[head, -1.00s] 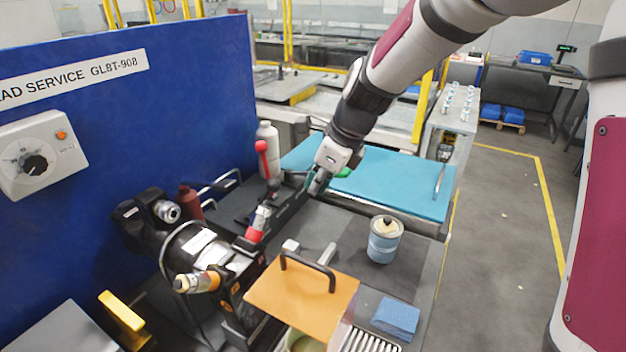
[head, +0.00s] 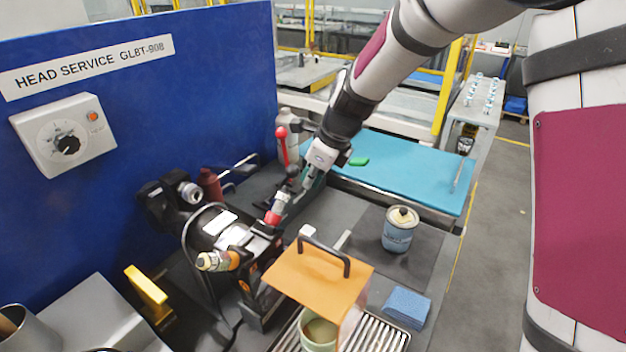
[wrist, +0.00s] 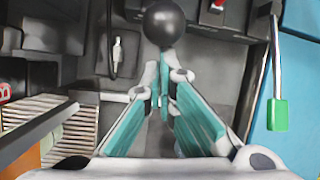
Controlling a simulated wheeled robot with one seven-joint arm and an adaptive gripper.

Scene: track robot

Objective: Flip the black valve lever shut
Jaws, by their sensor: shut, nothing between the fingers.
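My gripper (head: 305,184) is shut and empty, its teal finger pads together in the wrist view (wrist: 161,92). It points down beside the valve assembly. A black ball knob (wrist: 164,22), apparently the end of the black valve lever, shows just beyond the fingertips in the wrist view. The lever's shaft and its angle are hidden there. In the head view a small dark shape (head: 292,171) beside the fingers may be this knob; I cannot tell if they touch. A red-knobbed lever (head: 281,132) stands upright just left of my gripper.
A blue panel (head: 200,60) with a dial box (head: 62,135) stands left. An orange-topped cover with a handle (head: 318,283), a blue-grey can (head: 400,230) and blue cloths (head: 407,306) are in front. A teal mat (head: 410,172) lies behind.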

